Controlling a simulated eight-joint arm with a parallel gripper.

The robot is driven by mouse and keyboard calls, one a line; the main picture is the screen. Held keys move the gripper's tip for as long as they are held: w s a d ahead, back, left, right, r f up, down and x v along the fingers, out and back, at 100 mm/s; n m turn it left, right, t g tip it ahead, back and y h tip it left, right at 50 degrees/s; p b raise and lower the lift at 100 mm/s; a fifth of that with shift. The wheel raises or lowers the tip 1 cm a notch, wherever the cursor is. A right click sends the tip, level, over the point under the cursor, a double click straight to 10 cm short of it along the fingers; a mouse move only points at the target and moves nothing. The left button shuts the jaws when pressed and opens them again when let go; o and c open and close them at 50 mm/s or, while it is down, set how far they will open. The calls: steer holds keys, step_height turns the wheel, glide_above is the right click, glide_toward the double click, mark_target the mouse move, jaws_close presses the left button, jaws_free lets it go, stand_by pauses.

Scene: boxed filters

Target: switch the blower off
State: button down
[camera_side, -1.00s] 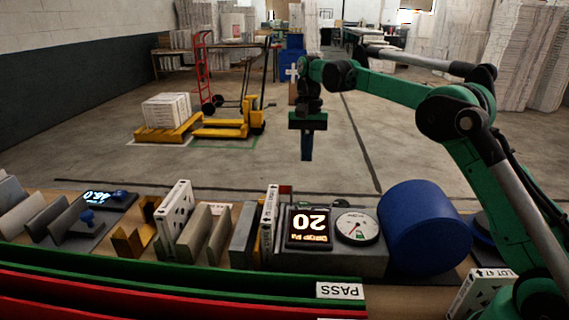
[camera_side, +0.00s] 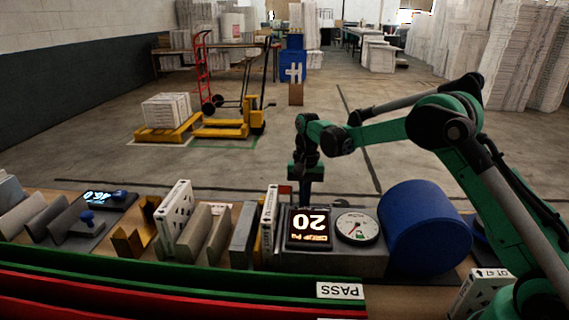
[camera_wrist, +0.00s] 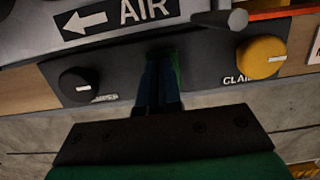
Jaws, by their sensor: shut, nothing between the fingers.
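The blower unit shows in the side view as a grey box (camera_side: 352,262) with a blue drum (camera_side: 428,228) at its right. Its lit display (camera_side: 309,229) reads 20, and a round dial (camera_side: 357,227) sits beside it. In the wrist view, a dark panel (camera_wrist: 215,78) bears a green part (camera_wrist: 178,66), perhaps a switch, mostly hidden behind my fingers. My gripper (camera_wrist: 163,62) is shut and empty, its tips in front of that part; I cannot tell whether they touch. In the side view my gripper (camera_side: 304,198) points down behind the box.
A black knob (camera_wrist: 76,85) is left of my fingers and a yellow knob (camera_wrist: 261,57) right of them. A grey peg (camera_wrist: 220,19) juts out above, near the AIR arrow label (camera_wrist: 115,17). Upright boxed filters (camera_side: 174,217) stand left of the unit.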

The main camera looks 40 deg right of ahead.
steer(key=shift+s+a+f+t+h, duration=0.1)
steer(key=shift+f+t+h, duration=0.15)
steer(key=shift+t+h, duration=0.05)
steer(key=shift+w+d, duration=0.6)
steer(key=shift+d, duration=0.05)
steer(key=shift+r, duration=0.2)
step_height(320, 180, up, 14)
steer(key=w+d, duration=0.1)
steer(key=shift+w+d+f, duration=0.2)
steer(key=shift+w+d, duration=0.15)
stand_by(0.4)
